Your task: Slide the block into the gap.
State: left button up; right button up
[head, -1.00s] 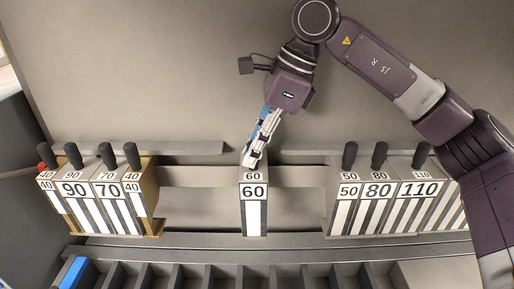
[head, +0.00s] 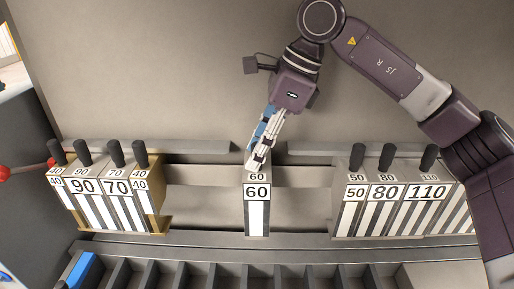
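The 60 block (head: 257,207) stands upright alone on the rail, with bare rail on both sides of it. My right gripper (head: 259,158) reaches down onto its top, where the handle would be. The fingers look closed around that handle, which they hide. The gap (head: 300,205) lies between the left group, ending in a 40 block (head: 141,187), and the right group, starting with a 50 block (head: 352,196). The 60 block is inside this wide gap, apart from both groups. My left gripper is not in view.
The right group also holds an 80 block (head: 384,196) and a 110 block (head: 427,195). The left group has a 90 block (head: 84,187) and a 70 block (head: 117,188). A slotted rack (head: 230,273) runs along the front. A red ball knob (head: 5,173) is at far left.

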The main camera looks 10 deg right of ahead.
jog(key=w+v, duration=0.1)
jog(key=v, duration=1.1)
jog(key=shift+s, duration=0.45)
